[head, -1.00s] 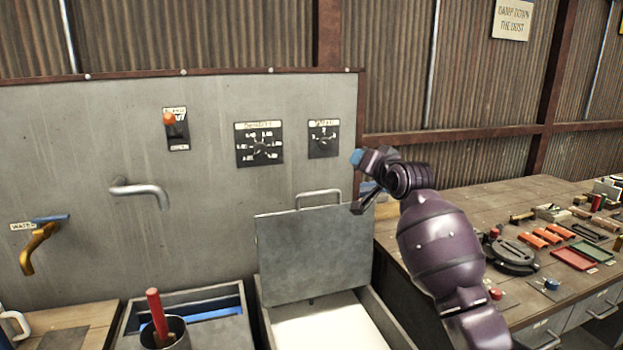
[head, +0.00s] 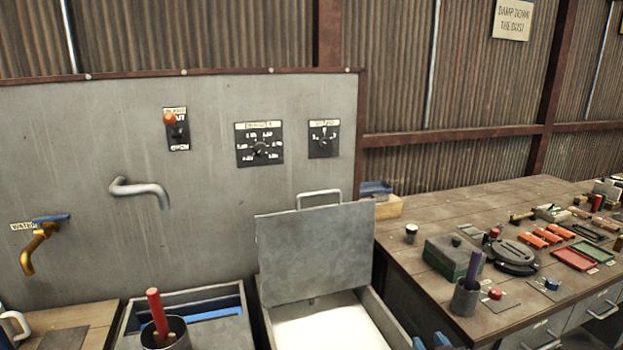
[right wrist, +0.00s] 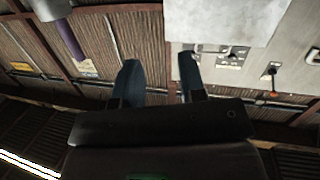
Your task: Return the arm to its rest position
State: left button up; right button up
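My right gripper (head: 430,342) shows only as two blue fingertips at the bottom edge of the head view, low in front of the lidded bin and the right bench. In the right wrist view my right gripper (right wrist: 158,72) has its two dark blue fingers apart with nothing between them. The rest of my right arm is out of the head view. My left gripper is not in view.
A metal bin with a raised lid (head: 316,250) stands at centre. The right bench (head: 400,262) holds a grey-green box (head: 452,257), a cup with a purple handle (head: 466,298) and trays. Dials (head: 259,145), a lever switch (head: 176,130) and taps are on the panel.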

jog(key=s+d+f+g+h, duration=0.1)
jog(key=s+d+f+g, duration=0.1)
jog(key=s+f, duration=0.6)
jog(key=s+d+f+m+g+h, duration=0.1)
jog(key=s+d+f+g, duration=0.1)
jog(key=s+f, duration=0.6)
jog(key=s+g, duration=0.1)
jog(key=s, duration=0.5)
jog(key=shift+s+f+m, duration=0.25)
jog(key=shift+s+m, duration=0.05)
jog(key=shift+s, duration=0.1)
